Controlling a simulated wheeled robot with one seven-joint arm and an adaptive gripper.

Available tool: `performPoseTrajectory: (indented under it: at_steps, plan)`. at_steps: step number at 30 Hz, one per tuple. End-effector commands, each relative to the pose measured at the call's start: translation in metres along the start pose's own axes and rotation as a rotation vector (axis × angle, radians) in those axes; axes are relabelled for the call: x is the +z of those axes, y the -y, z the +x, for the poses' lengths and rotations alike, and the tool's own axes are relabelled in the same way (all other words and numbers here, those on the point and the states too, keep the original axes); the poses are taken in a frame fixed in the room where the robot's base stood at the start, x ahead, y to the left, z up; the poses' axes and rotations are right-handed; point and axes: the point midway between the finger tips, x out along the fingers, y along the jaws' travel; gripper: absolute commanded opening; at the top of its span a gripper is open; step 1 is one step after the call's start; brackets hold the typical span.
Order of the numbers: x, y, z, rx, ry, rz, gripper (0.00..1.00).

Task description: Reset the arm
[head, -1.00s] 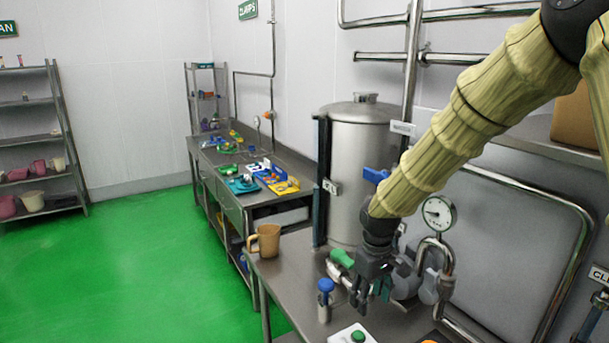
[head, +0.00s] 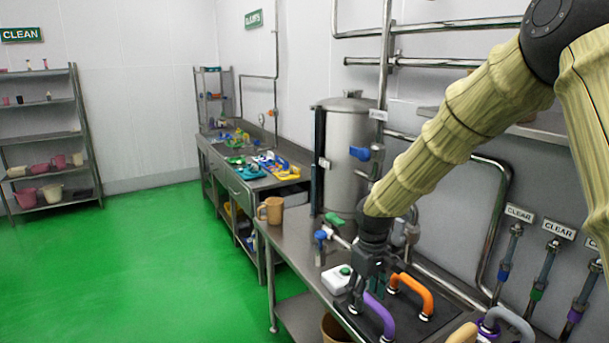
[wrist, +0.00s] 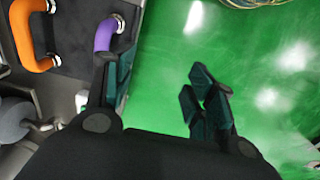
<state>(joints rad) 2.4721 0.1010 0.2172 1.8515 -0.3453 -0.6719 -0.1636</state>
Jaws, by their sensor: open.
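My gripper (head: 364,290) hangs down at the end of my sleeved arm, above the near steel table. In the head view it is in front of the purple handle and the white button box. In the wrist view my gripper (wrist: 160,95) has its two fingers wide apart with nothing between them. The green floor shows between and beyond the fingers. The purple handle (wrist: 107,33) is just beyond the left finger, and the orange handle (wrist: 24,40) is further left.
The orange handle (head: 413,292), purple handle (head: 380,315) and button box (head: 338,279) are close to my gripper. The green floor (head: 150,260) is clear.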

Motion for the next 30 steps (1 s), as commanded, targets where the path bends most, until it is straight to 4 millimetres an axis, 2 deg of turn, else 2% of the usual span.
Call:
performPoseTrajectory:
  at_steps: [11,17,19,23,27,30]
  plan:
    - [0.025,0.012,0.073,-0.043,-0.007,0.053,0.55]
    - [0.045,0.026,0.129,-0.073,-0.013,0.095,0.55]
    - [0.056,0.034,0.154,-0.085,-0.015,0.116,0.55]
    - [0.087,0.052,0.212,-0.111,-0.017,0.172,0.55]
    - [0.133,0.075,0.277,-0.129,-0.019,0.251,0.55]
    - [0.17,0.09,0.316,-0.133,-0.019,0.309,0.55]
